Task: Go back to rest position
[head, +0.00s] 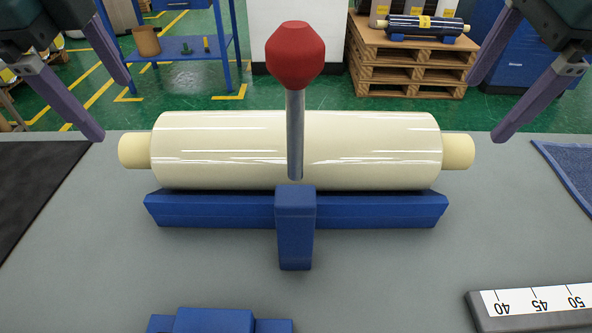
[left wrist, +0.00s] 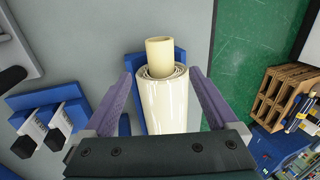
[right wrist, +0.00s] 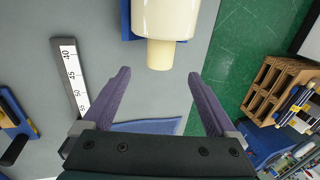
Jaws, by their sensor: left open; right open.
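A cream wrapped roll (head: 230,150) lies level in a blue cradle (head: 215,210) on the grey table, with a core end sticking out at each side. My left gripper (head: 114,108) is open and empty, above the roll's left end. In the left wrist view the roll (left wrist: 165,105) shows between the spread fingers, with its core end pointing up the picture. My right gripper (head: 486,108) is open and empty, by the roll's right end. In the right wrist view the core end (right wrist: 160,55) shows just beyond the fingertips.
A lever with a red knob (head: 295,55) stands upright in front of the roll. A ruler block (head: 535,303) lies front right, a dark mat (head: 30,185) left, a blue mat (head: 575,170) right. Behind are a blue shelf (head: 180,48) and wooden pallets (head: 410,68).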

